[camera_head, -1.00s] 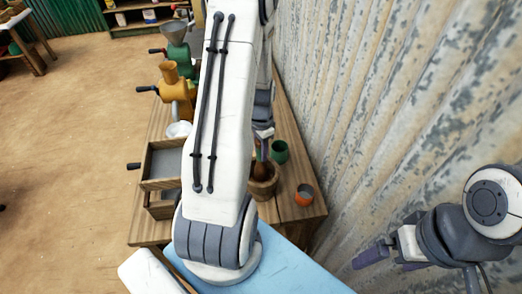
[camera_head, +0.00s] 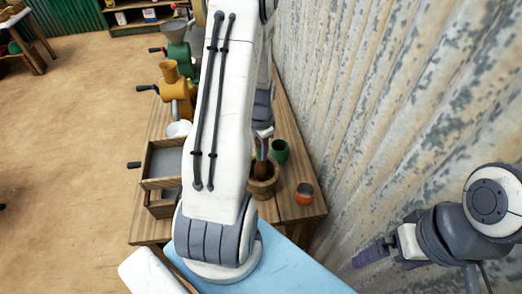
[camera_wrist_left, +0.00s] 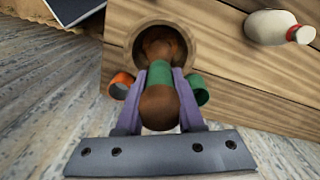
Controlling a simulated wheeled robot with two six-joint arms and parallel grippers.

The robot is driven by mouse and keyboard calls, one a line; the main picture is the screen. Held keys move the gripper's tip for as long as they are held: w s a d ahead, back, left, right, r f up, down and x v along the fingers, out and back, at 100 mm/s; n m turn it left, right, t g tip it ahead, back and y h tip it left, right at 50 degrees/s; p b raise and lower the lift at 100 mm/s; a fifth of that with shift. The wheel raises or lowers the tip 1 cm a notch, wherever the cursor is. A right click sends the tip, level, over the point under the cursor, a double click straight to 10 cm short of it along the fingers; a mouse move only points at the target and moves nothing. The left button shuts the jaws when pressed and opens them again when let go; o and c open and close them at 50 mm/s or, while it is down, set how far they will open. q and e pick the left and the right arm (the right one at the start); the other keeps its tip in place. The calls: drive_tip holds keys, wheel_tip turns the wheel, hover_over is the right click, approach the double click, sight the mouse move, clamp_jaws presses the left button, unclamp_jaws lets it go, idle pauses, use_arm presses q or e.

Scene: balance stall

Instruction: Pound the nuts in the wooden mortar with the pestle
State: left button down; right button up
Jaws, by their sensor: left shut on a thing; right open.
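The wooden mortar (camera_head: 264,188) stands on the wooden table, and its round rim (camera_wrist_left: 133,30) shows in the left wrist view. My left gripper (camera_head: 263,132) is above the mortar, shut on the pestle. In the left wrist view its purple fingers (camera_wrist_left: 159,95) close around the pestle's green band, with the brown knob (camera_wrist_left: 160,108) towards the camera. The pestle's far end is over or inside the mortar's mouth; I cannot tell whether it touches the bottom. Nuts cannot be made out behind it. My right gripper (camera_head: 386,257) is open and empty, at the right near the corrugated wall.
An orange cup (camera_head: 304,195) and a green cup (camera_head: 279,152) stand close to the mortar. A wooden drawer box (camera_head: 162,178) and yellow and green grinders (camera_head: 175,88) line the table's left side.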

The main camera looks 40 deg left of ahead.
use_arm(q)
wheel_tip(320, 180, down, 4)
drive_tip(key=b, duration=0.3)
drive_tip(key=shift+f+b, duration=0.15)
drive_tip(key=shift+b, duration=0.25)
drive_tip(key=shift+r+p, duration=0.4)
drive_tip(key=shift+r, duration=0.05)
drive_tip(key=shift+r+p, duration=1.45)
drive_tip(key=shift+r, duration=0.25)
wheel_tip(320, 180, up, 9)
drive_tip(key=p, duration=0.7)
drive_tip(key=shift+p, duration=0.3)
